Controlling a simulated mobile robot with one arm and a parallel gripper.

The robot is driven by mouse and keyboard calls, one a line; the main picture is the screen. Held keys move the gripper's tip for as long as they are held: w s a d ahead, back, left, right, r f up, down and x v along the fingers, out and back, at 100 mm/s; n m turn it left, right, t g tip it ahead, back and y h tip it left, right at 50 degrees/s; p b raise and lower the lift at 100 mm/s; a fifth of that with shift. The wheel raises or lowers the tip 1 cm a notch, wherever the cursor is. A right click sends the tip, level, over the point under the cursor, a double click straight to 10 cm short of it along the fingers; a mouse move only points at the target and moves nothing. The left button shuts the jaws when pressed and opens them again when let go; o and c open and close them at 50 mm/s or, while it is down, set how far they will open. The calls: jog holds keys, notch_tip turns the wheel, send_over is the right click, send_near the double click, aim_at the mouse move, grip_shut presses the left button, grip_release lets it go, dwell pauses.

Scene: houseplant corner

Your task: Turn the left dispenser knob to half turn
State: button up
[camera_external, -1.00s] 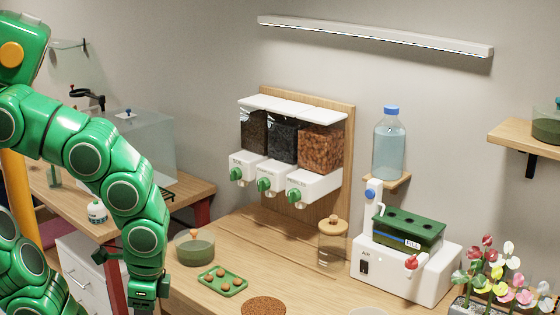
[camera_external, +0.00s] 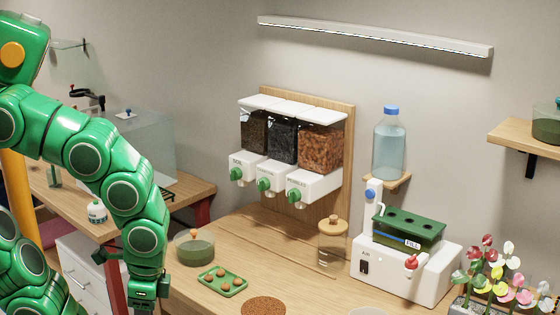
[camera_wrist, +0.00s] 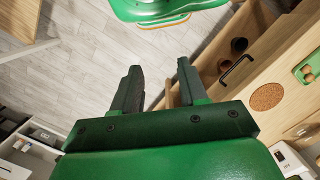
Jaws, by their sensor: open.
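The left dispenser knob (camera_external: 236,174) is green and sits on the front of the leftmost white dispenser outlet, under a clear bin of dark soil (camera_external: 254,131). Two like green knobs, the middle one (camera_external: 264,184) and the right one (camera_external: 294,195), are to its right. My gripper (camera_wrist: 158,90) shows in the wrist view with its two dark fingers apart and nothing between them. In the external view my wrist hangs over the table's left front, lower than the left knob and to its left. The fingertips are hidden or out of frame there. The wrist view does not show the knobs.
A glass bowl (camera_external: 194,247), a green tray (camera_external: 222,281) with small brown balls and a corked jar (camera_external: 332,244) stand on the wooden table below the dispensers. A white machine (camera_external: 405,268) is at right. The air before the knobs is clear.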

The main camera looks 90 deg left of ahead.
jog(key=shift+o, duration=1.2)
jog(key=shift+w, duration=0.1)
jog(key=shift+o, duration=0.7)
jog(key=w+a+f+n+t+y, duration=0.1)
jog(key=w+a+n+t, duration=0.1)
jog(key=w+a, duration=0.6)
jog(key=shift+w+f+n, duration=0.3)
jog(key=shift+w, duration=0.75)
jog(key=w+a+f+n+t+y, duration=0.1)
jog(key=w+a+n+t, duration=0.1)
jog(key=w+a, duration=0.5)
jog(key=w+a+n+t+y, duration=0.1)
jog(key=w+a+t, duration=0.15)
jog(key=a, duration=0.85)
jog(key=w+a+f+n+t+y, duration=0.1)
jog(key=w+a+n+t+y, duration=0.1)
jog(key=w+a, duration=0.5)
jog(key=n+t+y, duration=0.7)
send_near(234, 174)
jog(key=a, duration=0.1)
jog(key=x, duration=0.7)
jog(key=shift+w+a+f, duration=0.2)
jog(key=shift+w+f, duration=0.1)
jog(key=shift+w, duration=0.05)
